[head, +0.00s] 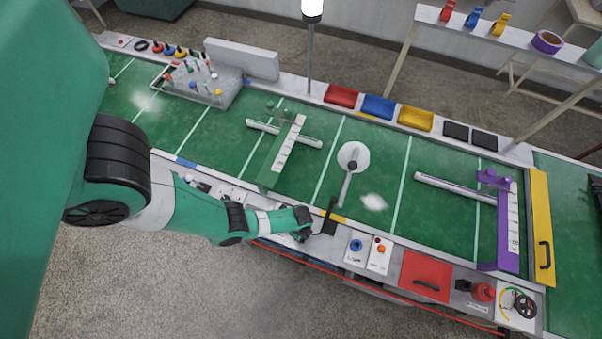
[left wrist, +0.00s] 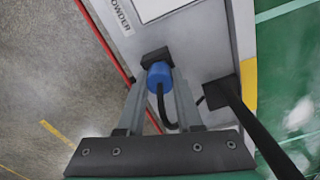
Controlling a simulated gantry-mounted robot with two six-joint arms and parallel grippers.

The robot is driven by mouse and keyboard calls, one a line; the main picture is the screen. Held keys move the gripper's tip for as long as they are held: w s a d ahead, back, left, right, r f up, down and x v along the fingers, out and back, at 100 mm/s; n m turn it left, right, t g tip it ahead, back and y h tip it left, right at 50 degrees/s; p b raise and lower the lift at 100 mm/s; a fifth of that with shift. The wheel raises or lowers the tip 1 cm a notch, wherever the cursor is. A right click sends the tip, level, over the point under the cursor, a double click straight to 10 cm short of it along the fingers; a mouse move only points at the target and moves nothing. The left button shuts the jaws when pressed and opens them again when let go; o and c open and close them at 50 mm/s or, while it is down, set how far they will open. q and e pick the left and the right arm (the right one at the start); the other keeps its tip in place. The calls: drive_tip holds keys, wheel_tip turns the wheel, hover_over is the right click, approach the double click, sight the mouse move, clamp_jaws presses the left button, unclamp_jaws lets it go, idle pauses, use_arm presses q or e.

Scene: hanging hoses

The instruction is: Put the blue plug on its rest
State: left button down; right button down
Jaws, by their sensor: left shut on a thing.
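The blue plug (left wrist: 159,77) shows in the left wrist view between the two grey fingers of my left gripper (left wrist: 160,72), which is shut on it. A black cable (left wrist: 163,116) runs back from the plug between the fingers. A small black block (left wrist: 155,55) lies right at the plug's far end, against the pale panel; I cannot tell whether the plug is seated in it. In the head view my left gripper (head: 302,232) is low at the bench's front edge, and the plug is hidden there. My right gripper is not seen.
A black block with an upright black piece (head: 329,226) stands just right of my left gripper. Farther right are a blue knob (head: 356,245), a red button box (head: 380,253) and a red panel (head: 427,273). The green belt (head: 390,175) lies behind, with a green gate (head: 280,158) across it.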

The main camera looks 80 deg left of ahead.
use_arm(q)
drive_tip(key=c, duration=0.6)
unclamp_jaws()
drive_tip(key=shift+f, duration=0.15)
wheel_tip(320, 180, up, 12)
drive_tip(key=p, duration=1.2)
drive_tip(key=shift+r, duration=0.25)
